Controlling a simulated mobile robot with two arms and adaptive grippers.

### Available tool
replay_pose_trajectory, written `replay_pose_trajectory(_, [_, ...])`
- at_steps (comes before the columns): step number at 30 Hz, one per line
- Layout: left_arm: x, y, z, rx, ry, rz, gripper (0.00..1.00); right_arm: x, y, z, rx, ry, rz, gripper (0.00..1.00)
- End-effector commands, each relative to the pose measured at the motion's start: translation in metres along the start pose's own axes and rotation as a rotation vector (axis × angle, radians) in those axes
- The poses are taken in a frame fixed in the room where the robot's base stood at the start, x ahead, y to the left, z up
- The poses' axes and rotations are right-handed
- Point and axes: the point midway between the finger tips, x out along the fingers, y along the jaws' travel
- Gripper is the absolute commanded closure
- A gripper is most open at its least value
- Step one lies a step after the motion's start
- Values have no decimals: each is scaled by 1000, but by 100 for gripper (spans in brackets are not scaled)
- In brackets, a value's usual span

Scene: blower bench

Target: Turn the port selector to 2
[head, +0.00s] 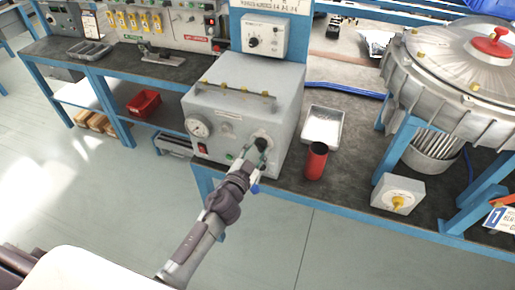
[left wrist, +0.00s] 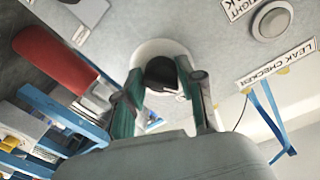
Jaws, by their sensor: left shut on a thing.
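The grey leak checker box (head: 225,118) stands on the bench in the head view. A black knob (head: 262,142), likely the port selector, is at the right of its front face. My left gripper (head: 253,158) reaches up to it from below. In the left wrist view the knob (left wrist: 161,72) sits on a pale round plate (left wrist: 157,46), between the fingers of my left gripper (left wrist: 166,86), which is shut on it. The fingers cover part of the plate, and I cannot read its markings or the setting. My right gripper is out of view.
A red cylinder (head: 316,163) and a metal tray (head: 322,126) stand right of the box. A small grey box with a yellow knob (head: 398,203) is farther right. A gauge (head: 199,128) and red switch (head: 202,148) are on the box's left front.

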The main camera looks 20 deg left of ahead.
Motion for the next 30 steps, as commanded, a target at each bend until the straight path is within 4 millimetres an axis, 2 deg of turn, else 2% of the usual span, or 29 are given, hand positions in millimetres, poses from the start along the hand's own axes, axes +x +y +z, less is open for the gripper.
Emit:
replay_pose_trajectory(15, [0, -2, -2, 413, -27, 6, 96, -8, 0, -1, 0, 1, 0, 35])
replay_pose_trajectory(21, [0, -2, -2, 512, -34, 7, 96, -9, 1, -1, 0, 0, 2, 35])
replay_pose_trajectory(30, [0, -2, -3, 573, -38, 8, 96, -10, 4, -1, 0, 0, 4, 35])
